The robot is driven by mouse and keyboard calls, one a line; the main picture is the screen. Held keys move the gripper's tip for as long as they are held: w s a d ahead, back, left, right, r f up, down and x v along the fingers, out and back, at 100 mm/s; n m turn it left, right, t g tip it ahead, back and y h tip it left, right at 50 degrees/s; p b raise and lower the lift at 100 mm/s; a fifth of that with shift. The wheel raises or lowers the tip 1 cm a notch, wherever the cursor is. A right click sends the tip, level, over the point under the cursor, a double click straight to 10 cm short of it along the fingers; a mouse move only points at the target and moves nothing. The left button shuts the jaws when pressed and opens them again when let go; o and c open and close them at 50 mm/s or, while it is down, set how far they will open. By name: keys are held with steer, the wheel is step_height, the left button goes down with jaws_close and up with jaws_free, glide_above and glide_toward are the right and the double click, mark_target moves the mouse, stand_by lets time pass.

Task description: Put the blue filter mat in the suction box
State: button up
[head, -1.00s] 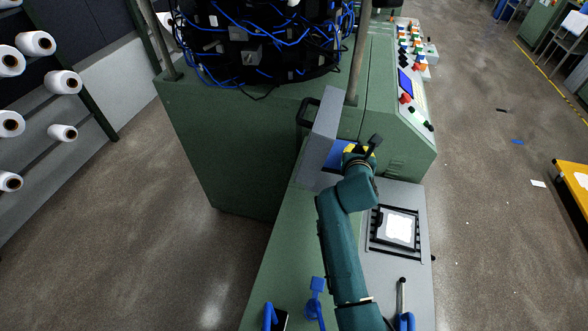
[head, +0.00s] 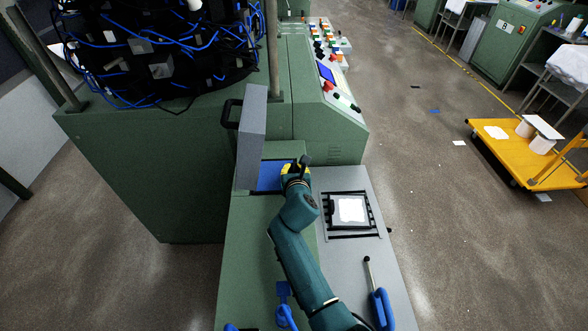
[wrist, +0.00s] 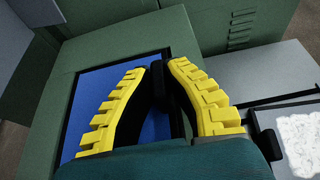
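The blue filter mat (head: 270,176) shows as a flat blue patch in the opening of the suction box (head: 283,150), beside the raised grey lid (head: 251,135). In the wrist view the blue mat (wrist: 92,98) lies flat inside a dark-edged opening in the green housing (wrist: 120,48). In the head view my gripper (head: 294,170) is at the opening's right side.
A black frame with a white sheet (head: 350,209) lies on the grey top to the right. A blue-handled tool (head: 380,305) and blue clips (head: 284,300) lie nearer. The lid stands upright left of my gripper. A yellow cart (head: 520,155) stands across the aisle.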

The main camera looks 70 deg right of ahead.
steer(key=o, duration=0.3)
steer(key=shift+s+a+r+p, duration=0.1)
steer(key=shift+a+r+p, duration=0.1)
steer(key=shift+r+p, duration=0.4)
steer(key=p+v, duration=0.6)
steer(key=p, duration=0.1)
steer(key=shift+a, duration=0.1)
steer(key=shift+s+a+f+p, duration=0.1)
steer(key=shift+s+a+p, duration=0.1)
steer(key=shift+a+p, duration=0.15)
